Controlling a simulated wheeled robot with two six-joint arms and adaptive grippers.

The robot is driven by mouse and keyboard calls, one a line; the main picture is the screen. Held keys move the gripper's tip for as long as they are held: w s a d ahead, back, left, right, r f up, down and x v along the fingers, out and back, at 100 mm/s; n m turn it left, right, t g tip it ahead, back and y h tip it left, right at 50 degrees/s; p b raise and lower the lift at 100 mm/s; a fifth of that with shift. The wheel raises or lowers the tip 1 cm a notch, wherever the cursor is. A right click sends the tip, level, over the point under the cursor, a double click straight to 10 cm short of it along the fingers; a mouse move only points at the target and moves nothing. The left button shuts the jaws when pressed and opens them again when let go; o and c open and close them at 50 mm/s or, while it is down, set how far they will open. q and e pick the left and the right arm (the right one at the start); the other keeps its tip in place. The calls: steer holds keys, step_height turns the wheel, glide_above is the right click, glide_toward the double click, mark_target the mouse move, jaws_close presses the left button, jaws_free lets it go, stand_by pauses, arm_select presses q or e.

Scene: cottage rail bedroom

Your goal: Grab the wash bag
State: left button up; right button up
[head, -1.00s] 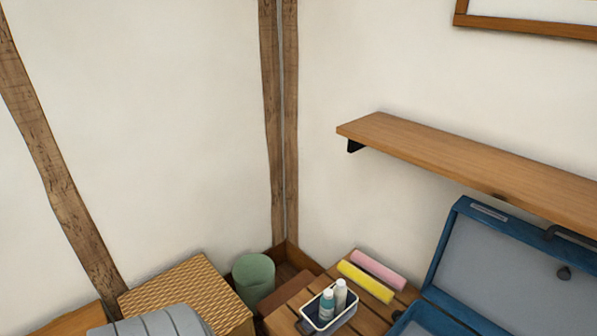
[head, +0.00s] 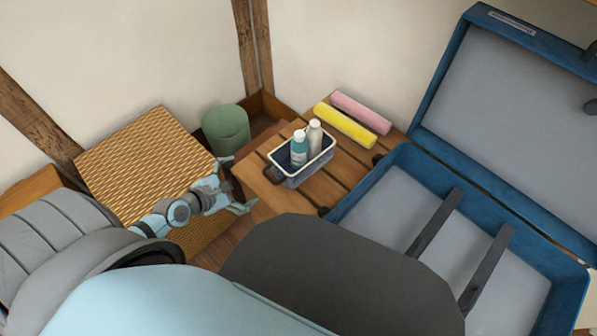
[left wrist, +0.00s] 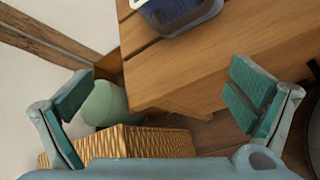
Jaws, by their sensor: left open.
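The wash bag (head: 291,178) is a small dark blue open-topped bag with a white rim, standing upright on the slatted wooden rack. A teal bottle (head: 299,150) and a white bottle (head: 314,138) stand in it. In the left wrist view, part of the wash bag (left wrist: 184,18) shows at the top edge, cut off by the frame. My left gripper (head: 238,185) is open and empty, left of the wash bag and apart from it, by the rack's left end. Its two teal finger pads (left wrist: 163,92) are spread wide in the left wrist view. My right gripper is not visible.
A yellow roll (head: 344,126) and a pink roll (head: 361,112) lie behind the bag on the rack (head: 350,160). An open blue suitcase (head: 400,160) stands right. A woven box (head: 140,160) and green bin (head: 226,129) are left. Bare slats surround the bag.

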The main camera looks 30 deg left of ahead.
mark_target(293, 155)
arm_select(q)
steer(key=w+d+r+n+t+h+b, duration=0.1)
steer(key=w+d+r+n+h+b, duration=0.15)
steer(key=d+r+n, duration=0.3)
steer(key=b+x, duration=0.2)
steer(key=x, duration=0.6)
steer(key=shift+w+a+r+b, duration=0.1)
steer(key=shift+r+b, duration=0.1)
steer(key=shift+b, duration=0.2)
steer(key=shift+w+f, duration=0.1)
steer(key=shift+w, duration=0.25)
steer(key=b+x, duration=0.4)
steer(key=shift+w+f, duration=0.3)
steer(key=shift+w, duration=0.3)
steer(key=shift+r, duration=0.15)
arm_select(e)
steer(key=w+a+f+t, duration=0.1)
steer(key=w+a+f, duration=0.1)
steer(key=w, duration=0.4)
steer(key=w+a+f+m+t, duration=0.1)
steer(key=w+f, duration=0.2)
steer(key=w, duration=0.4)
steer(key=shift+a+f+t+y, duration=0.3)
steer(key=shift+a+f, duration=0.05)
arm_select(q)
steer(key=c, duration=1.4)
steer(key=shift+r, duration=0.15)
steer(key=shift+c, duration=0.2)
